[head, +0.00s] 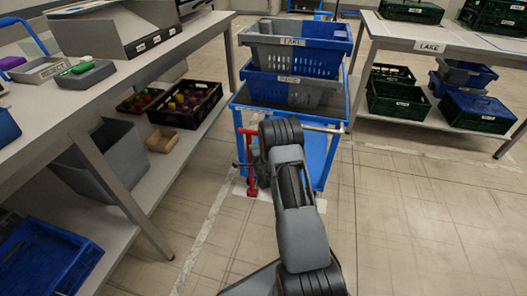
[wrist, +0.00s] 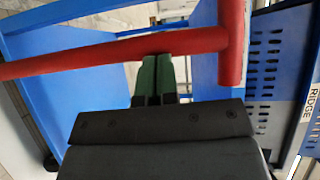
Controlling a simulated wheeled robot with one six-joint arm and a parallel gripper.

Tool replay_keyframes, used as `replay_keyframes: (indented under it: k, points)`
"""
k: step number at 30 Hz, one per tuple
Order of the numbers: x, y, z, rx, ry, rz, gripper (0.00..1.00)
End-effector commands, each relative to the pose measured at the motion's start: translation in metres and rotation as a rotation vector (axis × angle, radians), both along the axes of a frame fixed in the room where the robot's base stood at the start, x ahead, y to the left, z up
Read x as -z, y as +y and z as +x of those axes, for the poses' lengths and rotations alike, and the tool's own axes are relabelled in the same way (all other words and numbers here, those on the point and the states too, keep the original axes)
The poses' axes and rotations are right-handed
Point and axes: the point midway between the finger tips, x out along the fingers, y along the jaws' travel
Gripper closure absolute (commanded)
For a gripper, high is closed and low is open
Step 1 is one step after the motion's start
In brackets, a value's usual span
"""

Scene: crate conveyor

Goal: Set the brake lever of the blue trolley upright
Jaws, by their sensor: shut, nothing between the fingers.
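The blue trolley (head: 238,125) stands ahead in the head view, with crates stacked on it. Its red brake lever (head: 250,165) is at the trolley's left front, just left of my arm. It looks close to upright there, with a short crosspiece at its top; a slight tilt I cannot tell. In the wrist view the lever (wrist: 110,52) runs across the picture, its crosspiece at the right. My gripper (wrist: 157,72) is shut and empty, its green fingertips right against or just beside the lever's shaft. In the head view my arm hides the fingertips.
The trolley carries a LAKE crate (head: 295,57) above a RIDGE crate (head: 310,95). A workbench (head: 150,55) with a lower shelf stands at left. A LAKE table (head: 430,46) with crates under it stands at right. The floor (head: 400,220) at right front is clear.

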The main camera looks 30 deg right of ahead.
Motion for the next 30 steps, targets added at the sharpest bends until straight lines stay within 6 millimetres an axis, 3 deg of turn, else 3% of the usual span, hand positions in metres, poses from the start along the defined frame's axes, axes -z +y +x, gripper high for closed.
replay_keyframes:
  k: [9, 17, 22, 30]
  points:
    - [-0.004, 0.010, 0.007, -0.020, -0.005, -0.011, 1.00]
    - [-0.004, 0.003, -0.001, -0.021, -0.006, -0.010, 1.00]
    - [-0.002, -0.017, -0.021, -0.011, 0.001, -0.005, 1.00]
    - [-0.003, -0.006, -0.078, -0.009, 0.006, -0.002, 1.00]
